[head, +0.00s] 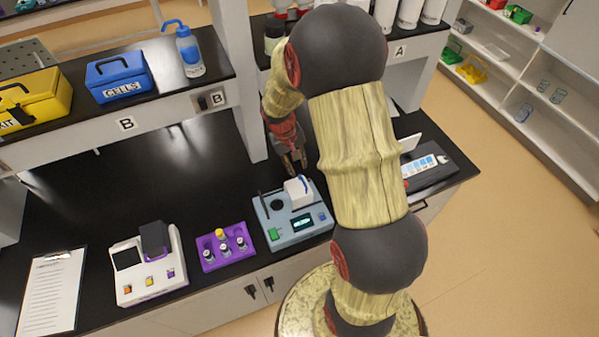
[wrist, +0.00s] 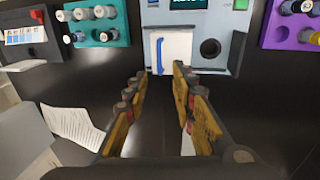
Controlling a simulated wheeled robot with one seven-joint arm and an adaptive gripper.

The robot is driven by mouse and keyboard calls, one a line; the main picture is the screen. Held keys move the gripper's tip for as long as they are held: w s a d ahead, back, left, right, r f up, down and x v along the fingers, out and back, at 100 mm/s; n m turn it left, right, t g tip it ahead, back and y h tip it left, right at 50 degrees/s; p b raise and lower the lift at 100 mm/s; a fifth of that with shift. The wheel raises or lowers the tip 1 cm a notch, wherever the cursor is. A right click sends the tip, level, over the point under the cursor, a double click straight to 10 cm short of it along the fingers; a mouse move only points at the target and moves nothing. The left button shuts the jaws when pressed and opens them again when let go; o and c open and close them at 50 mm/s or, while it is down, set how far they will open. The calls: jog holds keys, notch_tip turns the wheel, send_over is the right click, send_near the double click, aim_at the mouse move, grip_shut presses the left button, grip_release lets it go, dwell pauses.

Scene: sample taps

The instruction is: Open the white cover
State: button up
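The white cover (head: 299,191) sits on the top right of a pale blue-grey device (head: 268,222) on the black bench. It has a blue handle (head: 304,184), which also shows in the wrist view (wrist: 160,57) as an upright bar on the cover (wrist: 176,50). The cover appears closed. My gripper (head: 293,162) is just behind the device, above the bench. In the wrist view my gripper (wrist: 160,75) has its two fingers wide apart with nothing between them. The handle lies beyond the gap between the fingertips, and I see no contact.
A purple rack (head: 226,246) with several vials stands left of the device. A white machine (head: 147,263) and a clipboard (head: 51,290) are farther left. A teal rack (wrist: 98,30) and a dark power-strip-like unit (head: 428,165) lie on the other side. A shelf with a blue box (head: 119,78) is behind.

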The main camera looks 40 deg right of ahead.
jog(key=r, duration=0.3)
jog(key=shift+w+a+r, duration=0.1)
jog(key=shift+a+r, duration=0.1)
jog(key=shift+a, duration=0.15)
jog(key=s+a+r+n+t+y+b, duration=0.1)
jog(key=s+a+t+b, duration=0.5)
jog(key=s+a+b, duration=1.1)
jog(key=a+n+y+b, duration=0.1)
jog(key=a+n+b, duration=0.1)
jog(key=b, duration=0.4)
jog(key=shift+s+a, duration=0.3)
jog(key=shift+a, duration=0.1)
